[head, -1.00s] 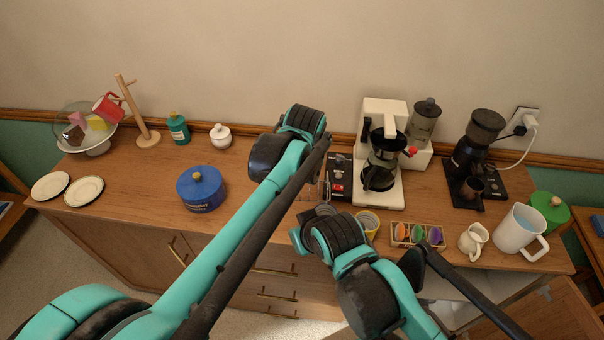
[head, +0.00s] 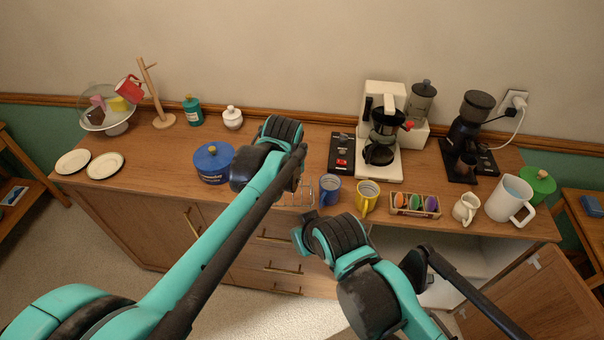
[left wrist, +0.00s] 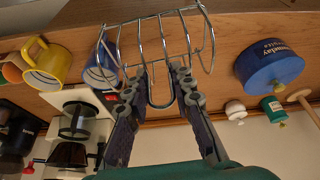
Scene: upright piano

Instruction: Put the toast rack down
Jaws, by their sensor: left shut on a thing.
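The toast rack (left wrist: 150,40) is a silver wire frame with several upright loops. In the left wrist view my left gripper (left wrist: 158,84) is shut on its wire handle. In the head view a bit of the rack (head: 300,194) shows near the cabinet's front edge, left of the blue mug (head: 329,189). My left arm hides the rest of it and most of my left gripper. I cannot tell whether the rack touches the wooden top. My right gripper (head: 303,232) is in front of the cabinet; its fingers are mostly hidden.
A blue pot (head: 214,164) stands left of my left arm. A yellow mug (head: 368,196) and an egg tray (head: 415,204) are right of the blue mug. A black switch box (head: 341,152) and coffee maker (head: 381,135) stand behind. Bare top lies between the pot and plates (head: 105,166).

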